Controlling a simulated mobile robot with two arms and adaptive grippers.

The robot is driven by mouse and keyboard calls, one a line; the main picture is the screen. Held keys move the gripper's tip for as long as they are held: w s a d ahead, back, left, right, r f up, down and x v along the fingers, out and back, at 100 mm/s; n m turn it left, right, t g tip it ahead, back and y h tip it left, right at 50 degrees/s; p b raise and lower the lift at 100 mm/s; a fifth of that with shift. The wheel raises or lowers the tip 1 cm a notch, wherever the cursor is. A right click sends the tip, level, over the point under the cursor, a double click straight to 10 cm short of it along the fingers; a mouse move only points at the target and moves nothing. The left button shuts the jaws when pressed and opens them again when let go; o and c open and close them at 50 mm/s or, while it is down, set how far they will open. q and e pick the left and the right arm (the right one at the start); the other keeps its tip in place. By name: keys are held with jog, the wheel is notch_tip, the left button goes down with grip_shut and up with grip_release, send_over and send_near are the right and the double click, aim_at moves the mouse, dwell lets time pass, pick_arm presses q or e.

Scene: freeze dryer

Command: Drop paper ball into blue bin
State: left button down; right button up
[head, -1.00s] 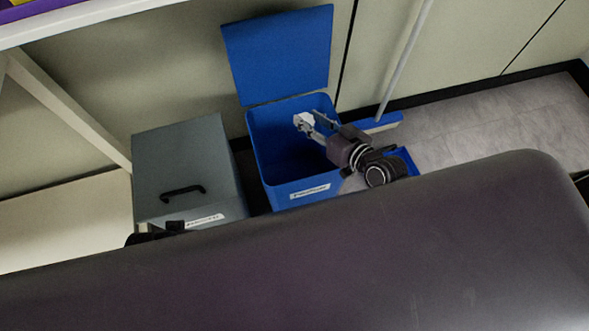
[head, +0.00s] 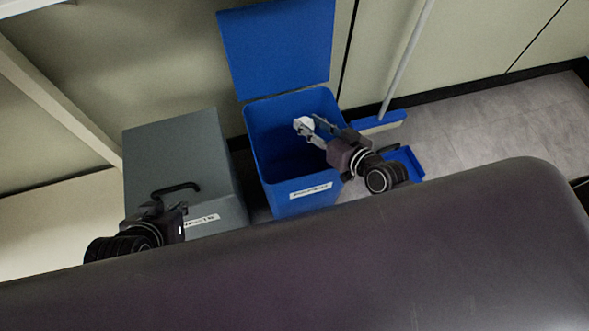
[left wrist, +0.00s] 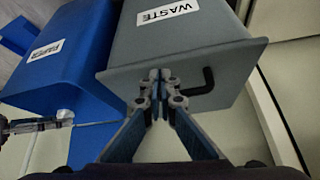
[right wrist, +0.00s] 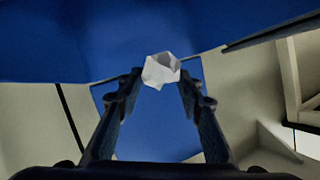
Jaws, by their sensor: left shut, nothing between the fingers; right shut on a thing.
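The blue bin (head: 292,207) stands against the wall with its blue lid (head: 275,45) raised. In the left wrist view its label reads PAPER (left wrist: 46,50). My right gripper (head: 308,127) is over the bin's opening and shut on a white, crumpled paper ball (head: 304,123). The ball also shows between the fingertips in the right wrist view (right wrist: 161,70). My left gripper (head: 175,208) is shut and empty near the front of the grey bin. In the left wrist view its closed fingertips (left wrist: 160,85) are in front of the grey bin's handle.
The grey bin (head: 170,145), labelled WASTE (left wrist: 167,13), is closed and stands left of the blue bin. A blue dustpan (head: 408,163) and a broom (head: 380,120) are at the right. Open floor (head: 480,125) lies further right.

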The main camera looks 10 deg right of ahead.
aim_at(186, 188)
pick_arm(q)
jog(key=shift+w+d+r+t, duration=0.2)
jog(key=shift+w+r+t, duration=0.05)
jog(key=shift+w, duration=0.3)
jog(key=shift+w+d+r+t, duration=0.15)
jog(key=shift+w+r+t, duration=0.15)
jog(key=shift+w, duration=0.2)
jog(key=shift+w+d+r+t, duration=0.2)
jog(key=shift+w+t, duration=0.05)
jog(key=shift+w, duration=0.3)
pick_arm(e)
jog(key=shift+f, duration=0.35)
jog(key=o, duration=0.7)
jog(key=v, duration=1.2)
pick_arm(q)
jog(key=shift+s, duration=0.15)
pick_arm(e)
jog(key=shift+s+d, duration=0.1)
